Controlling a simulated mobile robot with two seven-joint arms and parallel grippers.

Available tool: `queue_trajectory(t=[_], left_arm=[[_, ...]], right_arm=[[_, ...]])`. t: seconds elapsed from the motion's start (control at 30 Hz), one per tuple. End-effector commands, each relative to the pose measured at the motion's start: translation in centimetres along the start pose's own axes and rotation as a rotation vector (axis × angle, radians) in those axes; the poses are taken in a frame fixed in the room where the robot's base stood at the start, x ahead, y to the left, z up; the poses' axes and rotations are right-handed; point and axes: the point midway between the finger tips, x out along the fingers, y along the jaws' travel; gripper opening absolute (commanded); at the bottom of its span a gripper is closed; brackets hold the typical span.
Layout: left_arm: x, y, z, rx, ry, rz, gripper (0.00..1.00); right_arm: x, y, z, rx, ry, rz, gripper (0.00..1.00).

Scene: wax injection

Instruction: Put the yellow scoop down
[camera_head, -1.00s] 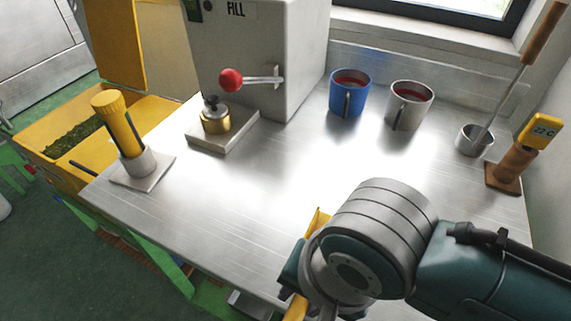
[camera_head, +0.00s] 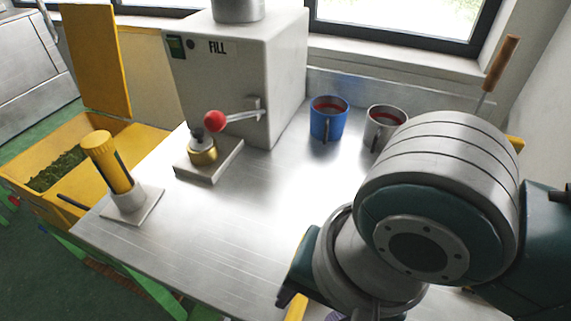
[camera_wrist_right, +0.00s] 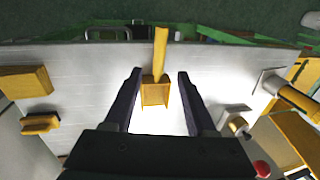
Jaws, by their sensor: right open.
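The yellow scoop (camera_wrist_right: 156,96) shows in the right wrist view, its open square end between my right fingers and its handle pointing to the table's front edge. My right gripper (camera_wrist_right: 159,74) is open, with a finger on each side of the scoop and visible gaps on both sides. The scoop appears to lie on the steel table (camera_wrist_right: 85,75), but its contact underneath is not clear. In the head view my right wrist hides most of this spot; only a small yellow piece (camera_head: 297,307) shows below it. My left gripper is not in view.
A grey FILL machine (camera_head: 235,75) with a red-knobbed lever stands at the back. A blue mug (camera_head: 328,119) and a steel mug (camera_head: 383,127) stand right of it. A yellow cylinder (camera_head: 108,163) stands in a holder at the left. The table's middle is clear.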

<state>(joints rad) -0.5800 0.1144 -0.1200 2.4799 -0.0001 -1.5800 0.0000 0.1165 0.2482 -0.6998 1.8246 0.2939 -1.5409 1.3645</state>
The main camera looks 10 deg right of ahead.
Motion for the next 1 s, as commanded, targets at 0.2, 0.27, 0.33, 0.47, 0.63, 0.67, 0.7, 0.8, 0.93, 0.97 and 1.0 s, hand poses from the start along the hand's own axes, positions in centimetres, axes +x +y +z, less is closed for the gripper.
queue_trajectory(t=[0.2,0.27,0.33,0.47,0.63,0.67,0.7,0.8,0.93,0.97,1.0], left_arm=[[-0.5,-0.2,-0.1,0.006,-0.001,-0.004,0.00],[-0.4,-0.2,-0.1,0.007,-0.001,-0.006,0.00],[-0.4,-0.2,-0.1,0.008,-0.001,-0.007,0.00],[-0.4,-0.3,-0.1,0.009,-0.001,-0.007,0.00],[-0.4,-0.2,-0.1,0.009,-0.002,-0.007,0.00],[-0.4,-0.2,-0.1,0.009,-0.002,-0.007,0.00],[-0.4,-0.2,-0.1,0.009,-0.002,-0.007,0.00],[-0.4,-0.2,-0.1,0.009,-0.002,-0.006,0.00],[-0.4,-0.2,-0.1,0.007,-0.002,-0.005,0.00],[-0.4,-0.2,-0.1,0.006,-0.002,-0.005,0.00],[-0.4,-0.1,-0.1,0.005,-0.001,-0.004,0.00]], right_arm=[[-1.7,0.0,0.0,0.000,0.000,0.000,0.56],[-1.8,0.1,0.0,-0.002,-0.001,0.000,0.56],[-1.9,0.1,0.2,-0.026,-0.002,-0.010,0.56],[-2.9,1.1,0.9,-0.174,0.007,-0.061,0.56],[-5.3,5.2,0.4,-0.467,0.103,-0.069,0.56],[-5.7,6.2,0.2,-0.516,0.122,-0.056,0.56],[-6.3,7.5,-0.1,-0.577,0.146,-0.031,0.56],[-7.6,10.3,-0.7,-0.703,0.185,0.034,0.56],[-8.6,12.3,-1.1,-0.793,0.206,0.091,0.56],[-8.7,12.5,-1.1,-0.803,0.207,0.097,0.56],[-8.7,12.6,-1.1,-0.809,0.208,0.101,0.56]])
